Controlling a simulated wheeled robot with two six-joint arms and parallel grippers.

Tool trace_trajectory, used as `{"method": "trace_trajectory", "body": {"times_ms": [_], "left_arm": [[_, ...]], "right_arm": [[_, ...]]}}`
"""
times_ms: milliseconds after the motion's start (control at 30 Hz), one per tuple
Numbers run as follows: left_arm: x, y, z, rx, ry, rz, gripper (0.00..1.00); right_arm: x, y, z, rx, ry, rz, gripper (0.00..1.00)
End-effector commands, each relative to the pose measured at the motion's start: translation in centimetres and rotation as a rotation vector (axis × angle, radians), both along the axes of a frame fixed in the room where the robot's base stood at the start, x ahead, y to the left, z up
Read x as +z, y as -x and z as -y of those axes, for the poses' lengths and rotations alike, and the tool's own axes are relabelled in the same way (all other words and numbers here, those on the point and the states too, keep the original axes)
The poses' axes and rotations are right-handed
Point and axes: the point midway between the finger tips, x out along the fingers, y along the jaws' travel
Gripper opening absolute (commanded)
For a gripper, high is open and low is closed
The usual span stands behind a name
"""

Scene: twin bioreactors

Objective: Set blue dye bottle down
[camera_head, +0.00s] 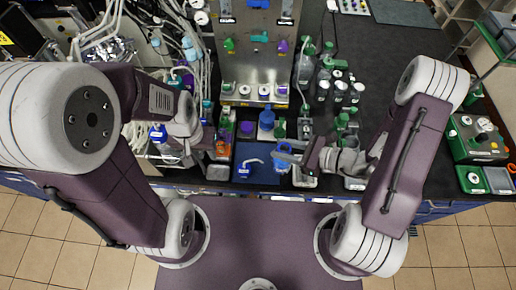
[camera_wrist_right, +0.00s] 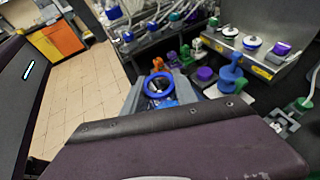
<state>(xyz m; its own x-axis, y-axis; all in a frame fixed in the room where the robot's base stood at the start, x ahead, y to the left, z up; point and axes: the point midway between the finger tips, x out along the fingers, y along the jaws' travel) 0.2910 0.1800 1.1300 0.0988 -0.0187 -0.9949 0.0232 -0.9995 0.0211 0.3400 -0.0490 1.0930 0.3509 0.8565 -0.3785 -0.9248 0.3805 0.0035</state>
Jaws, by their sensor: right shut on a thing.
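My right gripper (camera_head: 285,155) comes in from the right and is shut on a blue-ringed bottle, which I take to be the blue dye bottle (camera_head: 283,161). It is over the right edge of a dark blue mat (camera_head: 258,176) at the front of the bench. In the right wrist view the blue ring of the bottle (camera_wrist_right: 158,85) shows between the two grey fingers (camera_wrist_right: 160,92). Its base is hidden, so I cannot tell whether it touches the surface. My left gripper (camera_head: 187,150) is left of the mat, and its fingers are too unclear to judge.
A blue bottle-like piece (camera_head: 266,118) stands behind the mat and also shows in the right wrist view (camera_wrist_right: 230,75). A small blue-and-white piece (camera_head: 246,168) lies on the mat. Several green-capped bottles (camera_head: 335,88) crowd the back right.

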Motion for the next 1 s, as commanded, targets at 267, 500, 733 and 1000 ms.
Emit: {"method": "trace_trajectory", "body": {"times_ms": [267,500,733,1000], "left_arm": [[-3.2,0.0,0.0,0.000,0.000,0.000,0.36],[-7.4,0.1,0.0,0.000,0.000,-0.001,0.36],[-5.2,0.0,0.0,0.000,0.000,0.000,0.36],[-4.5,0.0,0.0,0.000,0.000,0.000,0.36]], "right_arm": [[-1.5,-0.8,-0.3,0.004,0.002,0.008,0.00],[-2.3,-2.3,-1.0,0.005,0.001,0.007,0.00],[-4.0,-6.4,-2.7,0.006,-0.001,-0.001,0.00],[-6.7,-10.5,-4.2,0.003,-0.002,0.001,0.00]]}}
